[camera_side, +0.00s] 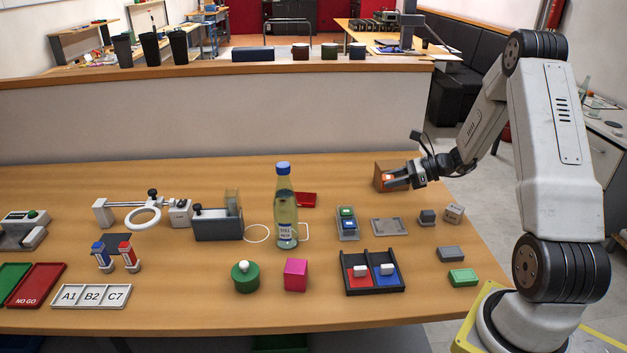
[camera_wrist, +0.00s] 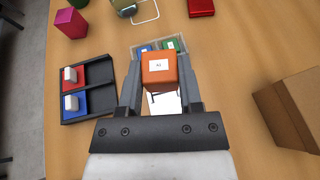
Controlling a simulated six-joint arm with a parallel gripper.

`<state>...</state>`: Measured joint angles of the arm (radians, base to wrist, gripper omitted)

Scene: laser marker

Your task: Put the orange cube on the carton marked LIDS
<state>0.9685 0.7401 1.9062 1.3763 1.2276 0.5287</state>
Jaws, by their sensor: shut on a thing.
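My gripper (camera_wrist: 158,84) is shut on the orange cube (camera_wrist: 158,72), which sits between the two fingers with a white label towards the wrist camera. In the side view the cube (camera_side: 388,177) is at the fingertips of my gripper (camera_side: 393,181), in front of a brown carton (camera_side: 379,167). The wrist view shows a brown carton (camera_wrist: 292,108) at the right edge, apart from the cube. No LIDS marking is readable on it. The cube appears held above the table.
A grey tray with blue and green items (camera_side: 347,224) is near the gripper; the wrist view shows it behind the cube. A black two-bay tray (camera_side: 372,290), a glass bottle (camera_side: 286,215) and a pink cube (camera_side: 295,274) stand further left. Small blocks (camera_side: 450,254) lie on the right.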

